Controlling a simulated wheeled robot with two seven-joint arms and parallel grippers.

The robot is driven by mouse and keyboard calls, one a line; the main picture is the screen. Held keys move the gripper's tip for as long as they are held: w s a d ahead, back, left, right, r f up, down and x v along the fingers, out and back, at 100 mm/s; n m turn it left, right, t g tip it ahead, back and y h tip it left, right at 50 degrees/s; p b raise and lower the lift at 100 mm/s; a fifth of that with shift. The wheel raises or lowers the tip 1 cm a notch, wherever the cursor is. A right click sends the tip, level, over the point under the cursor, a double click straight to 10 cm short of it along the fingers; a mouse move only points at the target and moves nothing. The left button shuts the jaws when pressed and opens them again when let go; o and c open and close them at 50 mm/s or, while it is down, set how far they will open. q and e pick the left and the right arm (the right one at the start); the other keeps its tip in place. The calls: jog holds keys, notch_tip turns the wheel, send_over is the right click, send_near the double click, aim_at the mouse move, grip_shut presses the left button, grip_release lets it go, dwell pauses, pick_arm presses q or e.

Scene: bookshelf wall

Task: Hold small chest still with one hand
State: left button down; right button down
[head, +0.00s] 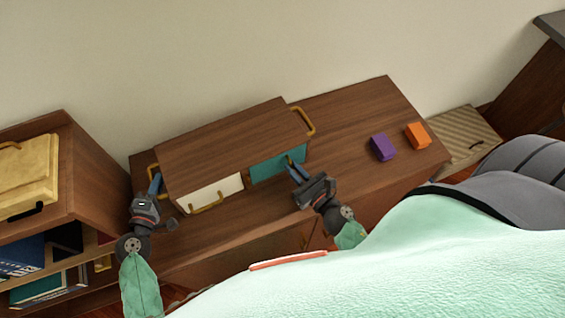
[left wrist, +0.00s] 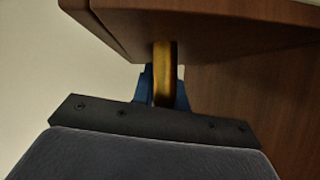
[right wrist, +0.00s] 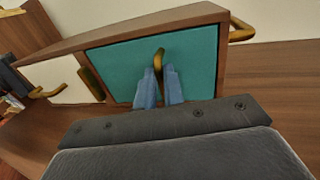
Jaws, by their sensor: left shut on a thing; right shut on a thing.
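The small chest (head: 225,140) is a brown wooden box on the cabinet top, with a white drawer front (head: 208,192), a teal drawer front (head: 275,163) and brass handles at its ends. My left gripper (head: 155,183) is at the chest's left end. In the left wrist view its blue fingers are shut on the brass side handle (left wrist: 164,75). My right gripper (head: 294,168) is in front of the teal drawer. In the right wrist view its fingers are shut on the teal drawer's brass handle (right wrist: 159,62). Both drawers look closed.
A purple block (head: 382,147) and an orange block (head: 417,135) sit on the right of the cabinet top (head: 365,105). A bookshelf (head: 85,165) with a yellow box (head: 28,175) on top stands at left. A striped box (head: 462,135) is at right.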

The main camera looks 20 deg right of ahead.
jog(key=shift+s, duration=0.1)
jog(key=shift+a+v, duration=0.15)
jog(key=shift+v, duration=1.1)
jog(key=shift+a+v, duration=0.2)
jog(key=shift+v, duration=1.05)
jog(key=shift+s+a+v, duration=0.1)
jog(key=shift+a+v, duration=0.15)
jog(key=shift+v, duration=0.9)
jog(key=shift+s+a+v, duration=0.1)
jog(key=shift+a+v, duration=0.1)
jog(key=shift+v, duration=0.95)
jog(key=shift+a+v, duration=0.25)
jog(key=shift+v, duration=0.95)
jog(key=c, duration=1.3)
grip_release()
jog(key=shift+c, duration=0.2)
jog(key=shift+a, duration=0.1)
jog(key=v, duration=0.7)
jog(key=shift+s, duration=0.3)
